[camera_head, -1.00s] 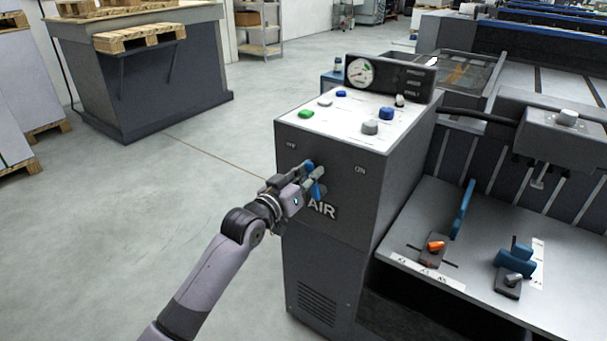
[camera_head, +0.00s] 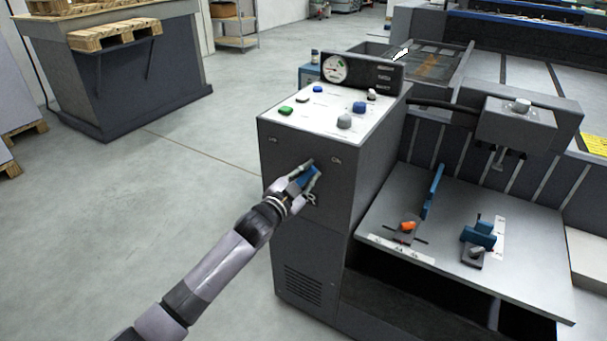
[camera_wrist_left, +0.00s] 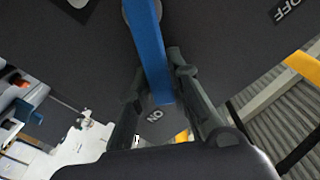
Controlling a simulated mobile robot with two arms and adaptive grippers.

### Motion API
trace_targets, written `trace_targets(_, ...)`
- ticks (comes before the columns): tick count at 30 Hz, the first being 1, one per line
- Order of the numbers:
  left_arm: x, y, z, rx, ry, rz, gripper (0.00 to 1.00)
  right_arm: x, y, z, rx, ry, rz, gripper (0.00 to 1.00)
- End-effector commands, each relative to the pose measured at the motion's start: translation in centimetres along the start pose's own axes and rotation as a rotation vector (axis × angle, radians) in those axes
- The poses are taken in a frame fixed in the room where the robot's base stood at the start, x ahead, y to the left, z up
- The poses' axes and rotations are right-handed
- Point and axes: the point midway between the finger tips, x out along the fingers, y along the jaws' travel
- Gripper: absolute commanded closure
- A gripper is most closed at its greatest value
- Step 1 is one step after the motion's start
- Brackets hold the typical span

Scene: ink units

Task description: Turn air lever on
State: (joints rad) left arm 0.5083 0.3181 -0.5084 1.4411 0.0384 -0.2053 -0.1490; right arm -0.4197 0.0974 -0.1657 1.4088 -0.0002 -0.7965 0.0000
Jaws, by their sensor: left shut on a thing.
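The blue air lever (camera_head: 308,174) is on the front face of the dark grey control box (camera_head: 285,225). My left gripper (camera_head: 306,172) is at this face with its fingers on either side of the lever, shut on it. In the left wrist view the blue lever (camera_wrist_left: 151,45) runs between the two dark fingers (camera_wrist_left: 158,92), its end towards the ON label (camera_wrist_left: 155,115). The OFF label (camera_wrist_left: 286,9) is at the top right there. In the head view the gripper mostly hides the AIR label. My right gripper is not in view.
The box top carries several buttons and knobs, with a gauge (camera_head: 335,69) behind. A metal table (camera_head: 380,220) with an orange-tipped lever (camera_head: 407,226) and blue parts stands to the right. Open floor (camera_head: 150,210) lies left.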

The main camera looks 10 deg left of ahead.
Motion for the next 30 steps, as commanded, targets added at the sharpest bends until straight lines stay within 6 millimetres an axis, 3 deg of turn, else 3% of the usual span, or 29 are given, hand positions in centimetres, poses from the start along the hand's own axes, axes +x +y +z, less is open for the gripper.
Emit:
trace_targets(12, 0.3, 1.0, 0.0, 0.174, 0.003, 0.001, 1.00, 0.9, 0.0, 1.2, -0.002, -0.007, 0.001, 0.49)
trace_targets(28, 0.3, 1.2, 0.1, 0.198, 0.003, 0.001, 1.00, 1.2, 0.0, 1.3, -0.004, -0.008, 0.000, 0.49)
trace_targets(29, 0.3, 1.2, 0.1, 0.198, 0.003, 0.001, 0.81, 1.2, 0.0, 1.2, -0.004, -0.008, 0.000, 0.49)
trace_targets(30, 0.3, 1.2, 0.1, 0.197, 0.003, 0.001, 0.78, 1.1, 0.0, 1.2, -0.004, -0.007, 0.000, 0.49)
